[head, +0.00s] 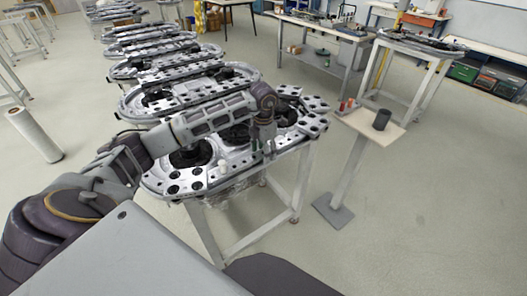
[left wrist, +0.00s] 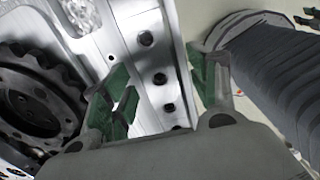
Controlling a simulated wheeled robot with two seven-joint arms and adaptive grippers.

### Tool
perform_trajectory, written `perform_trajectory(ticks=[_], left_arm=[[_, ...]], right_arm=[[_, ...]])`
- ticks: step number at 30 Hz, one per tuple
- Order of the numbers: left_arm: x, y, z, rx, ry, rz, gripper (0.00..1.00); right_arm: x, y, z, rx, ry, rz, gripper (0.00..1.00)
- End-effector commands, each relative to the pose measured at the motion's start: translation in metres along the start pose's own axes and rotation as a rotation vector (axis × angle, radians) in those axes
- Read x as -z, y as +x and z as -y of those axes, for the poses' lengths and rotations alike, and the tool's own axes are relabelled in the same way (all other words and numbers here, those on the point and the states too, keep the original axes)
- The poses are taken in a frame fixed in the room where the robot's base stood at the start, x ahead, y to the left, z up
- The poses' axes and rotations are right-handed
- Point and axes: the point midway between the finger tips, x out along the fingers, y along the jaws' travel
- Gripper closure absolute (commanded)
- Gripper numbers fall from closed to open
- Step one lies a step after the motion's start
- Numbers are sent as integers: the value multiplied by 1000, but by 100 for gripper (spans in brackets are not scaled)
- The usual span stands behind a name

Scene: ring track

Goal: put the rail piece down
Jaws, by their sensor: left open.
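The ring track (head: 208,184) is a pale metal oval with dark round holes and black wheels, on a white-legged table. My left gripper (head: 262,147) is over its right part, pointing down. In the left wrist view, its green-padded fingers (left wrist: 160,86) are apart and open. A pale metal rail piece (left wrist: 150,62) with a row of black holes shows between and beyond the fingers. It appears to lie along the track; I cannot tell whether a finger touches it. In the head view the gripper partly hides this area. My right gripper is not in view.
A small stand (head: 363,124) at the right holds a dark cup (head: 381,119) and red items. More ring tracks line up behind. The floor at right is clear. A grey ribbed cylinder (left wrist: 285,75) is close beside the right finger.

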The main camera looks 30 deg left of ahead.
Motion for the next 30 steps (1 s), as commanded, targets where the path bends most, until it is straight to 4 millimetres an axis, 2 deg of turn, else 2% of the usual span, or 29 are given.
perform_trajectory(ticks=[5, 24, 30], left_arm=[[-1, -15, 0, 0, 1, 2, 40], [-1, -99, 0, 0, 1, 3, 40], [-1, -115, 0, 0, 0, 2, 40]], right_arm=[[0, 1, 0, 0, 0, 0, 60], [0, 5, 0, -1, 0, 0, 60], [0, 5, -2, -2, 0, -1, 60]])
